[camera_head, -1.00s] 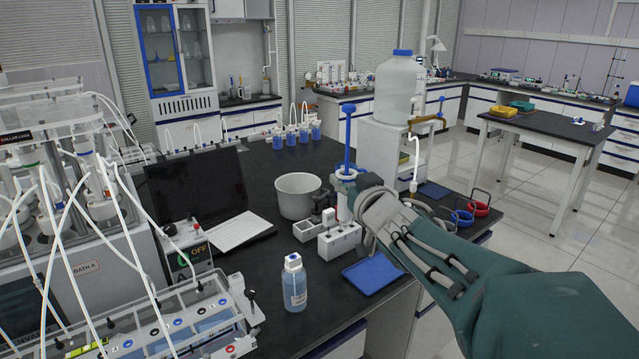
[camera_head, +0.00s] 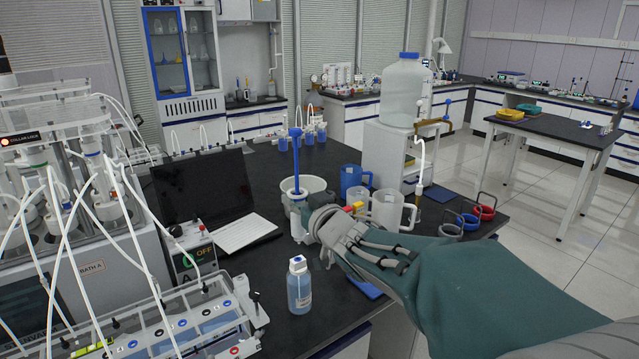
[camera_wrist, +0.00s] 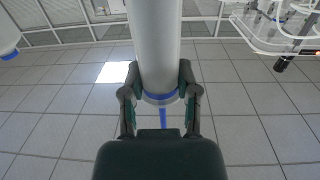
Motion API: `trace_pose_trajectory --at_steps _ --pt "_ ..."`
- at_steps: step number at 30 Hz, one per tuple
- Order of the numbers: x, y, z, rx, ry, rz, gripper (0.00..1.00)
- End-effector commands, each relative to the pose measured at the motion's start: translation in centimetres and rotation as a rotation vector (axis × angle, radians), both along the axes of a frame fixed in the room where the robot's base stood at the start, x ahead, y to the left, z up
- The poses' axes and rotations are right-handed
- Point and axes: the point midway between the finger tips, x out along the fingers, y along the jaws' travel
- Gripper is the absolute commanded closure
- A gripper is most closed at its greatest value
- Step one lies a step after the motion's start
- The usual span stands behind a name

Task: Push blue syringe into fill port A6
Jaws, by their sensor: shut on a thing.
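My gripper (camera_head: 311,216) is shut on the blue syringe (camera_head: 296,160), which stands upright above the black bench with its blue plunger raised. In the wrist view, the two fingers of my gripper (camera_wrist: 159,76) close on either side of the syringe's wide white barrel (camera_wrist: 154,40), with a blue band and thin blue rod below it. The syringe's lower end is partly hidden by my gripper in the head view. The reactor unit marked BATH A (camera_head: 93,267) stands at the left, apart from the syringe. No A6 label can be made out.
A bottle of blue liquid (camera_head: 299,286) stands in front of my gripper. A pot (camera_head: 315,184) is just behind the syringe. A laptop (camera_head: 205,190), control box (camera_head: 192,247) and long tray with coloured dots (camera_head: 170,325) lie left. Mugs (camera_head: 392,210) stand right.

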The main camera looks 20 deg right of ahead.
Motion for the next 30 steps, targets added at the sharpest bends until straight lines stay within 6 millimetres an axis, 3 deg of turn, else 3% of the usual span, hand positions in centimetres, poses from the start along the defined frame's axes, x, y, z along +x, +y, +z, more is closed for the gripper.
trace_pose_trajectory --at_steps 1,6,12,18,30 --pt "0.6 2.2 -1.2 0.003 0.006 0.045 1.0" --pt "1.7 8.5 -4.4 0.003 0.005 0.167 1.0" --pt "1.9 14.4 -7.5 0.002 -0.001 0.27 1.0" --pt "1.7 16.5 -8.6 0.0 -0.006 0.304 1.0" --pt "1.7 16.5 -12.0 0.0 -0.004 0.304 1.0"
